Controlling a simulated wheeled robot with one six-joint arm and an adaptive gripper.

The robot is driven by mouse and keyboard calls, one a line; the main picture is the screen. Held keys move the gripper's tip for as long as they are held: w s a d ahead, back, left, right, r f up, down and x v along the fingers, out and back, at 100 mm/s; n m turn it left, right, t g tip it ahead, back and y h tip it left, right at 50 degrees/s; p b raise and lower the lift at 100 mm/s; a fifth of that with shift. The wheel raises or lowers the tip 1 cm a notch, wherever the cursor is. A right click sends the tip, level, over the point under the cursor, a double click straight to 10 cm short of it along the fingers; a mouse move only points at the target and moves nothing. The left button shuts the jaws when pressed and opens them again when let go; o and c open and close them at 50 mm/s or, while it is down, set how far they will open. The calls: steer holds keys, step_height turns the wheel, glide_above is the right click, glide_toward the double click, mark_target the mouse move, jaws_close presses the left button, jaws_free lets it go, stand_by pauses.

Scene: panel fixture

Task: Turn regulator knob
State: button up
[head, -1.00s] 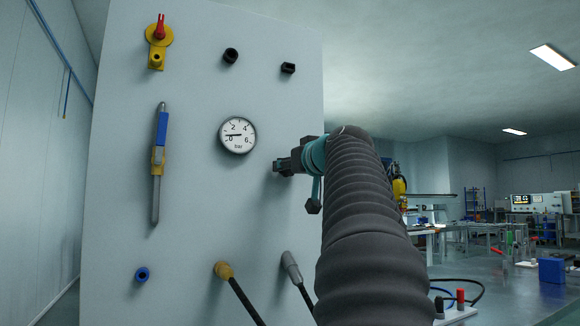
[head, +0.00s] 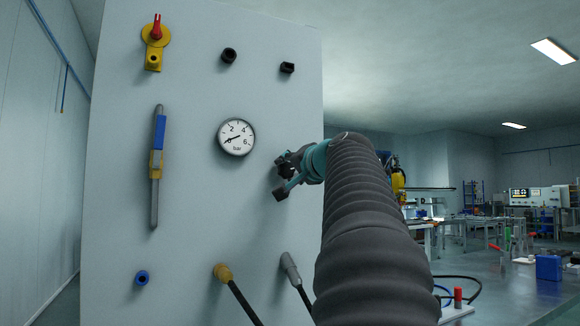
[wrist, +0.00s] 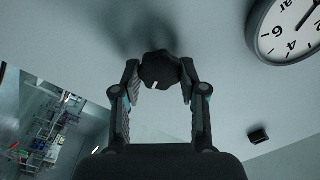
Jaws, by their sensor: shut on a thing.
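The regulator knob (wrist: 158,66) is dark and faceted, with a white mark on its lower edge in the wrist view. My gripper (wrist: 159,80) has a finger on each side of it and is shut on it. In the head view my gripper (head: 284,166) is against the panel, right of the gauge, and largely hides the knob. The round white gauge (head: 236,138), marked in bar, has its needle pointing to the lower left, over the place of the 0. Part of the gauge (wrist: 288,30) also shows at the wrist view's upper right.
Workbenches stand in the room to the right.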

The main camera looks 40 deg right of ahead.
steer(key=shift+m, duration=1.3)
steer(key=shift+m, duration=0.3)
steer(key=o, duration=1.1)
steer(key=shift+o, duration=0.2)
steer(key=shift+s, duration=0.15)
steer(key=v, duration=1.1)
steer(key=shift+s, duration=0.4)
steer(key=shift+f, duration=0.2)
